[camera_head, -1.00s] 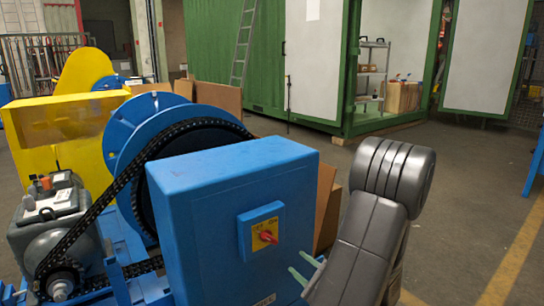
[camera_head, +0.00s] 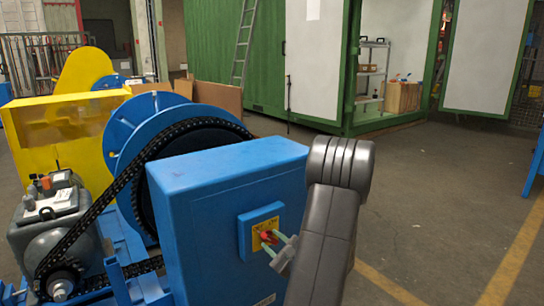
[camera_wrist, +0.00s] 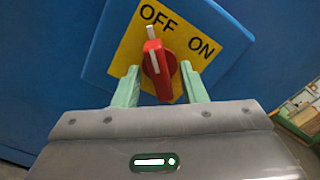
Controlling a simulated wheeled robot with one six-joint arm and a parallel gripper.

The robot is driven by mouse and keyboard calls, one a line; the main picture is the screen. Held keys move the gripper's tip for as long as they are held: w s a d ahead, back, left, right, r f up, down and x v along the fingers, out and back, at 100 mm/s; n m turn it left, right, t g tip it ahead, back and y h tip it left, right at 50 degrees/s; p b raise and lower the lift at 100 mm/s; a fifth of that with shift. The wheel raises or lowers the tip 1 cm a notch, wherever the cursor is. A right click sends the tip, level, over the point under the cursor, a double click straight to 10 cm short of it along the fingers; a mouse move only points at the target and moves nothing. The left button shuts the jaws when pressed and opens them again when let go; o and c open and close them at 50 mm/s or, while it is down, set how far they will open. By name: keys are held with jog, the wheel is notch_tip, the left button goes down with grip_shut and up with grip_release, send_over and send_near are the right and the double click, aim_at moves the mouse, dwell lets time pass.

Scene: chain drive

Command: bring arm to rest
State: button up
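My gripper (camera_head: 277,246) is at the front of the blue box (camera_head: 200,220), close to the red knob (camera_head: 266,238) on its yellow switch plate (camera_head: 258,229). In the wrist view the red knob (camera_wrist: 158,70) sits between the two pale green fingertips (camera_wrist: 161,84), with a visible gap beside its handle. The fingers are apart and hold nothing. The white mark on the knob points up toward the word OFF on the yellow plate (camera_wrist: 125,58); ON is to its right. How deep the fingertips reach around the knob is hard to tell.
The black chain (camera_head: 110,195) runs round a large blue wheel (camera_head: 125,125) left of the box, down to a motor (camera_head: 45,240). A yellow machine (camera_head: 60,130) stands behind. A green container (camera_head: 215,60) is at the back. Open floor (camera_head: 420,220) lies to the right.

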jog(key=m+p, duration=0.5)
jog(key=p, duration=0.1)
jog(key=shift+r+p, duration=0.2)
jog(key=shift+p, duration=0.15)
jog(key=shift+m+p, duration=0.9)
jog(key=shift+f+m+p, duration=0.2)
jog(key=shift+m+p, duration=0.1)
jog(key=shift+r, duration=0.1)
